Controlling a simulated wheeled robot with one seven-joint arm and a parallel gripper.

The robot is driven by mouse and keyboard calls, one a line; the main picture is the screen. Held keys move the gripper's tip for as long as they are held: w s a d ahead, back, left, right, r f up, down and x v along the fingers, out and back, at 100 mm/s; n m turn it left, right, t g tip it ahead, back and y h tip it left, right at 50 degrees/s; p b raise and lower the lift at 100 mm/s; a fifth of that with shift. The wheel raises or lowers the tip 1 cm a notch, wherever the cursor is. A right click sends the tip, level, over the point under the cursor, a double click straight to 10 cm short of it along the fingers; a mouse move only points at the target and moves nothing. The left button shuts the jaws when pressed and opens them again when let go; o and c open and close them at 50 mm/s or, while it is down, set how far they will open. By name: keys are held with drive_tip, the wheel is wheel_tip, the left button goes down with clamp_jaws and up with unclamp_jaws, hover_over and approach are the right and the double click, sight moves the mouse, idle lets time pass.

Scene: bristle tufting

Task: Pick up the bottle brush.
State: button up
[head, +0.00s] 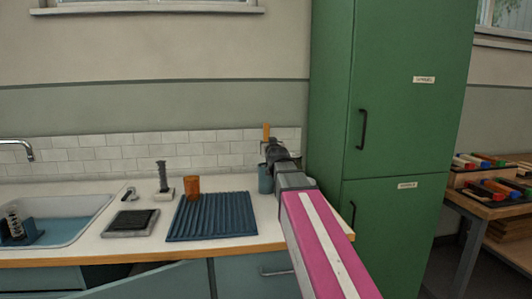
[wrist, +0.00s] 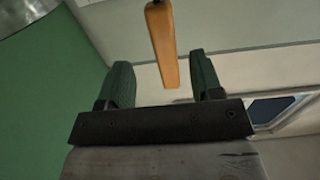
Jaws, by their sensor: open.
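An orange handle (head: 266,131) stands upright above a blue cup (head: 265,180) at the back of the counter; it looks like the bottle brush's handle, but no bristles show. My gripper (head: 274,150) is beside it and hides the part between handle and cup in the head view. In the wrist view, the orange handle (wrist: 161,40) appears between and beyond the green fingers of my open gripper (wrist: 162,72). A clear gap shows on each side of the handle, and the fingers do not grip it.
A blue ribbed mat (head: 213,217), an amber cup (head: 192,187), a dark upright cylinder (head: 162,177) and a grey pad (head: 131,223) are on the counter. The sink (head: 62,222) is at left. A tall green cabinet (head: 400,130) stands close at right.

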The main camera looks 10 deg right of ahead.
sight(266, 140)
drive_tip(key=w, duration=0.8)
drive_tip(key=shift+w+a+r, duration=0.1)
drive_tip(key=shift+a+r, duration=0.15)
drive_tip(key=shift+r, duration=0.05)
drive_tip(key=c, duration=1)
